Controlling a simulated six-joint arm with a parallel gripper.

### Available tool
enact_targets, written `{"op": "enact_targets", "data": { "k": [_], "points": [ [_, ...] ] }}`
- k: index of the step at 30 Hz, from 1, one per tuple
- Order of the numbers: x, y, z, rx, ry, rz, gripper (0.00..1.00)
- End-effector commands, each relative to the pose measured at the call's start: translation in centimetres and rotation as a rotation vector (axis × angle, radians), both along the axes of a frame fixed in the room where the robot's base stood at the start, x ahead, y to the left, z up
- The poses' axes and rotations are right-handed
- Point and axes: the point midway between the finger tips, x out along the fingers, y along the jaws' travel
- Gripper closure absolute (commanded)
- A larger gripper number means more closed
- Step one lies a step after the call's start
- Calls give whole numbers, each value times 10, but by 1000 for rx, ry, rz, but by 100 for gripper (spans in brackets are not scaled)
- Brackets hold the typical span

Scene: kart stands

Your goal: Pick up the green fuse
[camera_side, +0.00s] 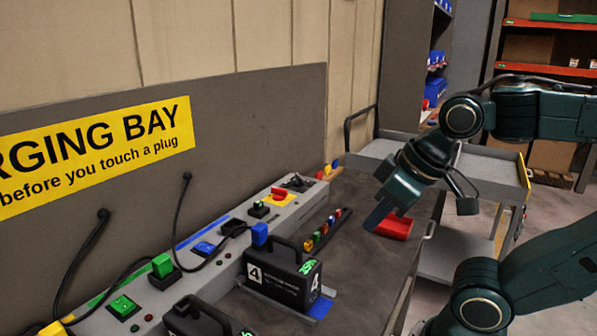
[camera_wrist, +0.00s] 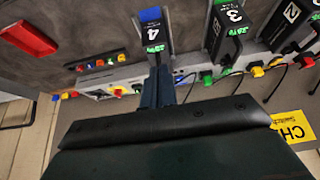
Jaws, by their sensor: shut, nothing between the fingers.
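Several small coloured fuses (camera_side: 324,230) stand in a dark strip on the grey bench, and they also show in the wrist view (camera_wrist: 98,64). My gripper (camera_side: 376,216) is shut and empty, pointing down above the bench, right of the strip and beside the red tray. In the wrist view its dark fingers (camera_wrist: 158,90) are together, overlapping the black case numbered 4 only in the picture.
A red tray (camera_side: 396,229) lies near the bench's right edge. The black case 4 (camera_side: 285,278) with a handle stands in front of the fuses. A grey panel (camera_side: 300,207) with plugs and cables runs behind. A grey cart (camera_side: 490,172) stands beyond the bench.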

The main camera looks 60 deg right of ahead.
Motion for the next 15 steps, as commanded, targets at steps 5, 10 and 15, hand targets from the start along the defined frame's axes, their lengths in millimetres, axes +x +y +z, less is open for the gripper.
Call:
{"op": "enact_targets", "data": {
  "k": [5, 10, 15],
  "points": [
    [0, 0, 0, 0, 0, 0, 100],
    [0, 0, 0, 0, 0, 0, 100],
    [0, 0, 0, 0, 0, 0, 86]
  ]
}}
